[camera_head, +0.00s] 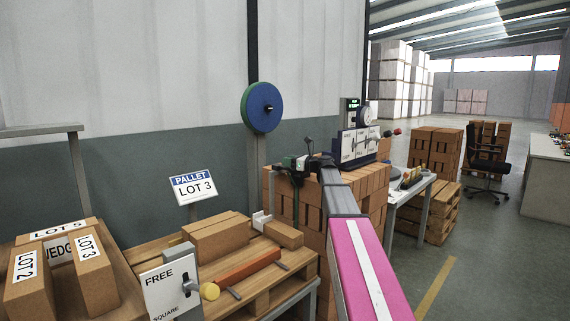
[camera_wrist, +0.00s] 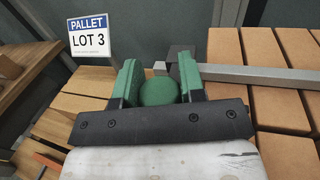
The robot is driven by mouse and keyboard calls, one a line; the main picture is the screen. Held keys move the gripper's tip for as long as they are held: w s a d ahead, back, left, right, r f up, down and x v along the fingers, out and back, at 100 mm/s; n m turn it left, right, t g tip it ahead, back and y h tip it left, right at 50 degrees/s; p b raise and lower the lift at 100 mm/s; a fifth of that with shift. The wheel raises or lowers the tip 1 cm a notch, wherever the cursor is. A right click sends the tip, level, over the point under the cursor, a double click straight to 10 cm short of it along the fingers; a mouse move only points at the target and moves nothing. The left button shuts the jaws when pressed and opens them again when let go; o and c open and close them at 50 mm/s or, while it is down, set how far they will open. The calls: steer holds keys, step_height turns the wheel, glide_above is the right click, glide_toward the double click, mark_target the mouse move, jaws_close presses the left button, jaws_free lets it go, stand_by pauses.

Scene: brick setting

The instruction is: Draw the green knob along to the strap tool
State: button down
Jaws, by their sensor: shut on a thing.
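The green knob (camera_wrist: 157,91) is a round green ball between the two green fingers of my gripper (camera_wrist: 158,74) in the wrist view. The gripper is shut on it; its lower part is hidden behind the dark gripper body. Just beyond the fingers a dark grey block (camera_wrist: 177,54) stands at a grey metal rail (camera_wrist: 255,74) that runs to the right. I cannot tell for sure whether this block is the strap tool. In the head view my gripper (camera_head: 297,163) is small, over the brick stack, and the knob cannot be made out.
Stacked bricks (camera_head: 374,187) stand below and beside my arm. A FREE/SQUARE panel (camera_head: 160,287) stands in front. Open floor (camera_head: 480,260) is at the right.

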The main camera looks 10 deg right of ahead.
steer(key=w+d, duration=0.3)
steer(key=d, duration=0.1)
steer(key=w+d, duration=0.3)
steer(key=d, duration=0.1)
steer(key=w+d, duration=0.3)
steer(key=d, duration=0.1)
steer(key=shift+d, duration=0.35)
steer(key=c, duration=0.7)
jaws_free()
steer(key=shift+r, duration=0.5)
steer(key=s+a+r, duration=0.4)
steer(key=a+r, duration=0.6)
steer(key=shift+s+a, duration=0.2)
steer(key=shift+a, duration=0.2)
